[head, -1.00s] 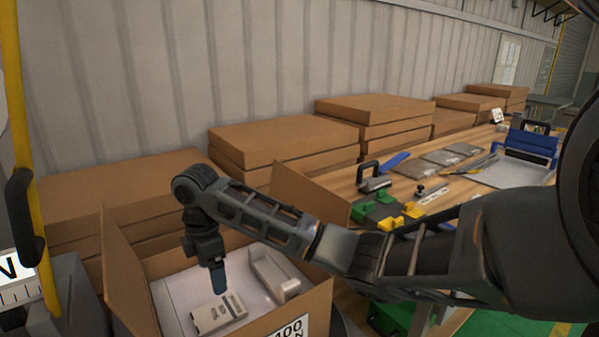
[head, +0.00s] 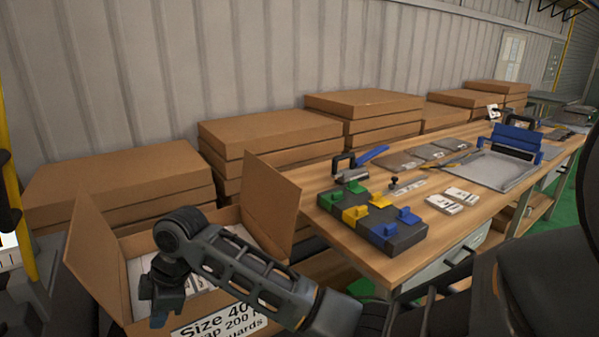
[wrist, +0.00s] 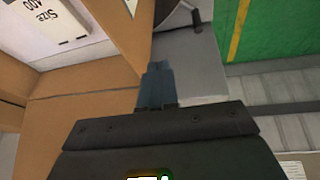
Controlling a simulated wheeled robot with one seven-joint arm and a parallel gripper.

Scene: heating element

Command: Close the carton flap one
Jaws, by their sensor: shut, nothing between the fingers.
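The open carton (head: 130,250) stands at the lower left of the head view, with printed text on its front. One flap (head: 92,262) stands up at its left side and another flap (head: 270,205) stands up at its right side. White items lie inside, partly hidden by my arm. My gripper (head: 160,318) is shut and empty, low at the carton's front left. In the wrist view my gripper (wrist: 158,80) points beside a brown cardboard panel (wrist: 85,110); which flap this is, I cannot tell. Contact is not clear.
A wooden workbench (head: 310,195) with a green, yellow and blue fixture (head: 372,222) stands right of the carton. Stacked cardboard boxes (head: 270,135) line the wall behind. In the wrist view, green floor (wrist: 270,30) shows at upper right.

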